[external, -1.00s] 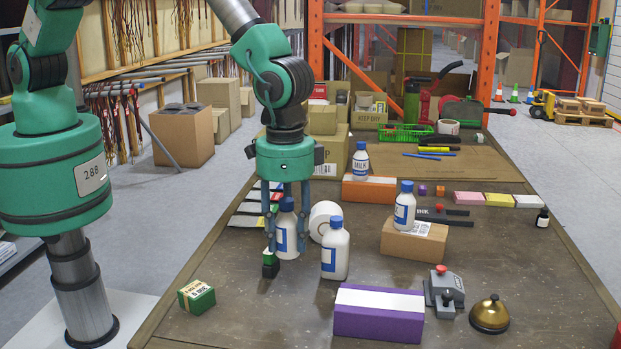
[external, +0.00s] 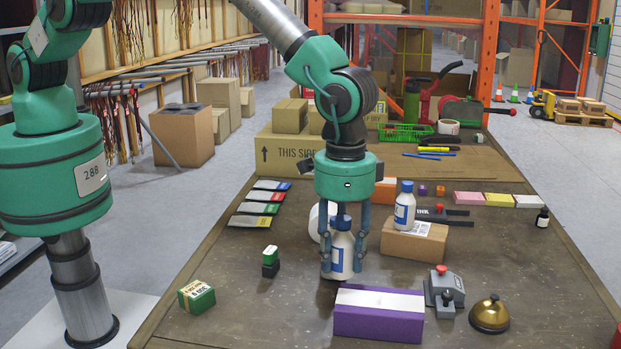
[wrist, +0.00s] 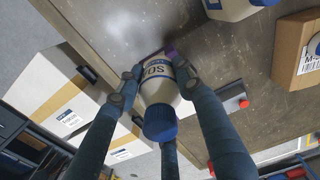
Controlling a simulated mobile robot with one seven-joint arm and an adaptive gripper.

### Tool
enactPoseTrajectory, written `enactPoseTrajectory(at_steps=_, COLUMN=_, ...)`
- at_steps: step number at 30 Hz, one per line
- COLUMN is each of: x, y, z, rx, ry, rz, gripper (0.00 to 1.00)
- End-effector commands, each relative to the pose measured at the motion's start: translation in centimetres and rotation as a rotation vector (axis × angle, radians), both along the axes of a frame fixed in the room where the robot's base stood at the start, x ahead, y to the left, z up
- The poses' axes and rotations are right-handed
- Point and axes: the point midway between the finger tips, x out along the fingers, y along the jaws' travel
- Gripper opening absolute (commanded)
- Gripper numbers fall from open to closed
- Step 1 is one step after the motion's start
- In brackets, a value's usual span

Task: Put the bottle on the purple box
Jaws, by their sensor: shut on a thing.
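My gripper (external: 344,268) is shut on a white bottle (external: 338,262) with a blue cap, upright between the fingers in the external view. In the wrist view, the fingers clasp the bottle (wrist: 158,82), whose label partly reads "SO". I cannot tell whether its base touches the table. The purple box (external: 376,324) with a white top band lies on the table, just in front and to the right of my gripper, with nothing on it. Another similar bottle (external: 404,206) stands on a cardboard box (external: 414,246) to the right.
A grey device with a red knob (external: 443,288) and a brass bell (external: 489,314) stand right of the purple box. A green box (external: 196,297) and a small green-and-black block (external: 270,262) lie left. A white roll (external: 315,222) is partly hidden behind my gripper. The front-left table is mostly clear.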

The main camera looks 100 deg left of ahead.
Motion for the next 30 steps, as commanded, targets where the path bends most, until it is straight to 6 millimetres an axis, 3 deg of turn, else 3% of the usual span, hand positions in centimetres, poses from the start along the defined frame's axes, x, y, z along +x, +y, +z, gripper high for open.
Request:
enactPoseTrajectory(at_steps=12, x=4.1, y=-1.4, z=-0.4, rx=-0.001, ry=-0.001, rz=0.000, gripper=0.07)
enactPoseTrajectory(at_steps=30, x=4.5, y=-1.5, z=-1.0, rx=0.000, ry=0.000, rz=0.000, gripper=0.07)
